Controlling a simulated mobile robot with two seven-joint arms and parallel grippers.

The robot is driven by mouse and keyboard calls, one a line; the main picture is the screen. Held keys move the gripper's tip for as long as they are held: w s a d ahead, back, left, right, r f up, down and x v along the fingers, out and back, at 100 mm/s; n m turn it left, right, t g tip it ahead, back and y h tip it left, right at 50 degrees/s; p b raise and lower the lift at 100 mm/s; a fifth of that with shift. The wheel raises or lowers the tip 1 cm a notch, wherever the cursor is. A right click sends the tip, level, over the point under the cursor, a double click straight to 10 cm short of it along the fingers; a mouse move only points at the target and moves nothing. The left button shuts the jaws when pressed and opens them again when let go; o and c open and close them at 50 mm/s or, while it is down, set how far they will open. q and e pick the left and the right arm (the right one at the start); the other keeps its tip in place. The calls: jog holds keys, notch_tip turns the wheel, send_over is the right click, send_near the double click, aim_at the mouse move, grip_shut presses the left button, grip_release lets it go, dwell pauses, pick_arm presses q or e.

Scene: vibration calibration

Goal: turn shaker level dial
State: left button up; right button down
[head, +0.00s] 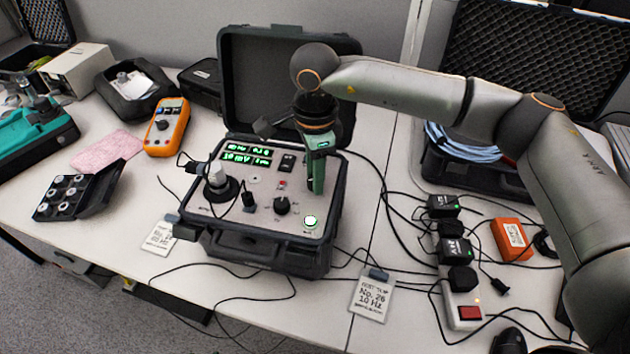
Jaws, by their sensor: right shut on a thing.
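The shaker control unit is a black case (262,250) with a grey panel, open on the table. Its panel carries green lit readouts (246,155), a black pointer dial (282,205), and a green lit button (310,222). A small shaker (218,180) with a pale top stands at the panel's left. My right gripper (315,190) points down at the panel's right part, above and right of the black dial in the picture. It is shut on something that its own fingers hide. The visible black dial looks apart from it. My left gripper is out of view.
An orange multimeter (167,127) and a black tray of round parts (72,195) lie left. A tag marked 10 Hz (371,299) lies in front. Cables, a power strip (463,308) and an orange box (512,239) crowd the right. The raised lid (262,80) stands behind.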

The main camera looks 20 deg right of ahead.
jog(key=shift+n+b, duration=0.45)
jog(key=shift+n, duration=0.35)
jog(key=shift+n+b, duration=0.3)
jog(key=shift+n, duration=0.2)
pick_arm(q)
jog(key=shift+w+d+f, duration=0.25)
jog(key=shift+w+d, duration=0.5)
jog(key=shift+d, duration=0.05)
pick_arm(e)
jog(key=shift+n, duration=0.4)
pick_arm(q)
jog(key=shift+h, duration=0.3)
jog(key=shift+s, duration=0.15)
pick_arm(e)
jog(key=c, duration=0.5)
grip_release()
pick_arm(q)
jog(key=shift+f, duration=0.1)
pick_arm(e)
notch_tip(320, 180, up, 13)
jog(key=shift+f, duration=0.2)
